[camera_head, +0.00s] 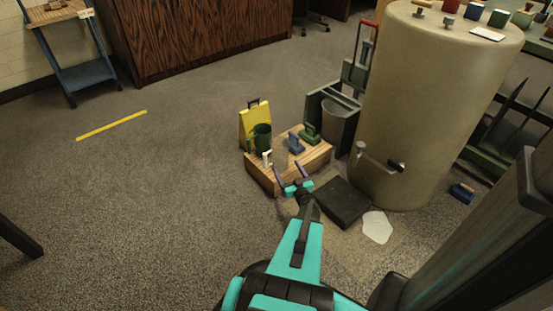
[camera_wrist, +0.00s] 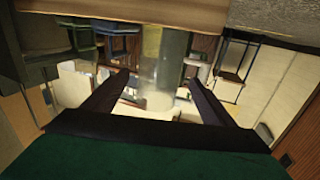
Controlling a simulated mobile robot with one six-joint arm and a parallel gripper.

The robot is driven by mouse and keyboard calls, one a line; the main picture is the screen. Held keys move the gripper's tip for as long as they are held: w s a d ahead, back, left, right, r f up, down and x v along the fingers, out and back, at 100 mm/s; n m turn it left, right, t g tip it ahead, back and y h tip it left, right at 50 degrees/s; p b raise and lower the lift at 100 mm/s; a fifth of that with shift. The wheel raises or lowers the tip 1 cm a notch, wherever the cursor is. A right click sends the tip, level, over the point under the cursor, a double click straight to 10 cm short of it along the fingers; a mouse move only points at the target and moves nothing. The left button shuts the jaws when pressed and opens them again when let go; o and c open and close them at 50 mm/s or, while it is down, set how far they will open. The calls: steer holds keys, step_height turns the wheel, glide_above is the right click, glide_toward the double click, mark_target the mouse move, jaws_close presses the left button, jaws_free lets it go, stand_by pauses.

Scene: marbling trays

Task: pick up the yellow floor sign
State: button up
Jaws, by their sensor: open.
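The yellow floor sign (camera_head: 251,117) stands upright at the far left corner of a low wooden box, with a dark handle on its top edge. I cannot tell whether its foot rests on the floor or on the box. A dark green mug (camera_head: 263,137) in front hides its lower right part. My gripper (camera_head: 285,166) is open and empty at the near side of the box, apart from the sign.
The wooden box (camera_head: 263,178) also carries blue and green tools and a small white item. A black slab (camera_head: 344,203) lies nearby.

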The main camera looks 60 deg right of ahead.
mark_target(283, 162)
steer(key=b+x, duration=0.2)
steer(key=x, duration=0.4)
steer(key=shift+w+d+f, duration=0.15)
steer(key=shift+w+d, duration=0.05)
steer(key=shift+d, duration=0.05)
steer(key=shift+x, duration=0.8)
steer(key=shift+w, duration=0.15)
steer(key=shift+b+x, duration=0.9)
steer(key=shift+x, duration=0.05)
steer(key=b+x, duration=0.1)
steer(key=x, duration=0.1)
steer(key=shift+w+d, duration=0.2)
steer(key=shift+w+d+r, duration=0.1)
steer(key=shift+w+r, duration=0.1)
steer(key=shift+r, duration=0.05)
steer(key=shift+c, duration=0.3)
steer(key=c, duration=0.8)
